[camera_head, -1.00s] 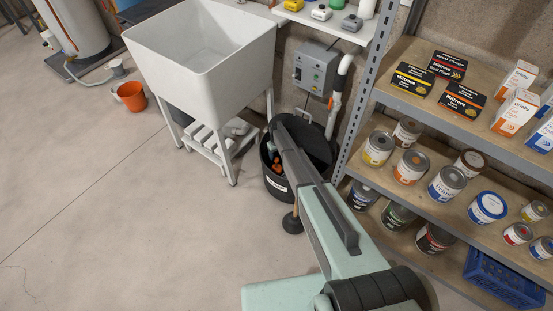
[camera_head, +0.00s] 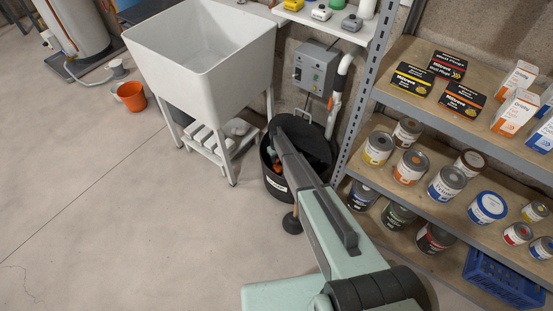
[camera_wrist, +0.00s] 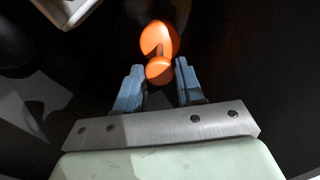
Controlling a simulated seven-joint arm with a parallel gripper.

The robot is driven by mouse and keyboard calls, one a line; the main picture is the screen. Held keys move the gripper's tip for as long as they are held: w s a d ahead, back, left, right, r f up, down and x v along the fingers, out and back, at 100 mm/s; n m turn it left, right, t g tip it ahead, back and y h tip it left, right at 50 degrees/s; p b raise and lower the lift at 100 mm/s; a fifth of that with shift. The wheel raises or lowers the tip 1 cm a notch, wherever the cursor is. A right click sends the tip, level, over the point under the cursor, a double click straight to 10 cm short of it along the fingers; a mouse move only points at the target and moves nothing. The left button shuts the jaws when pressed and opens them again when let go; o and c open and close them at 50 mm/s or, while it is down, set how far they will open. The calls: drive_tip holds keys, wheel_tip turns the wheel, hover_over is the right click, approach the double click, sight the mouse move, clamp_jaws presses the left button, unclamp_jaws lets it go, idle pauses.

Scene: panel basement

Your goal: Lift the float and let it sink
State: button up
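The orange float shows in the wrist view as a larger orange ball (camera_wrist: 158,38) with a smaller orange knob (camera_wrist: 159,71) on the near side, against a dark interior. My gripper (camera_wrist: 160,72) has its two blue fingers apart, one on each side of the knob near the fingertips. I see no clear grip on it. In the head view the float is a small orange patch (camera_head: 277,168) inside the round black pit or tub (camera_head: 277,187). My arm reaches over the tub and hides much of its inside and the gripper.
The white utility sink (camera_head: 200,50) stands left of the tub, and the metal shelf (camera_head: 345,165) with paint cans is on the right. A grey control box (camera_head: 315,68) and white pipe are on the wall behind.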

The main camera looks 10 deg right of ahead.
clamp_jaws()
drive_tip(key=shift+r, duration=0.1)
wheel_tip(320, 180, up, 7)
drive_tip(key=shift+o, duration=2.4)
unclamp_jaws()
wheel_tip(320, 180, up, 14)
drive_tip(key=shift+f, duration=0.2)
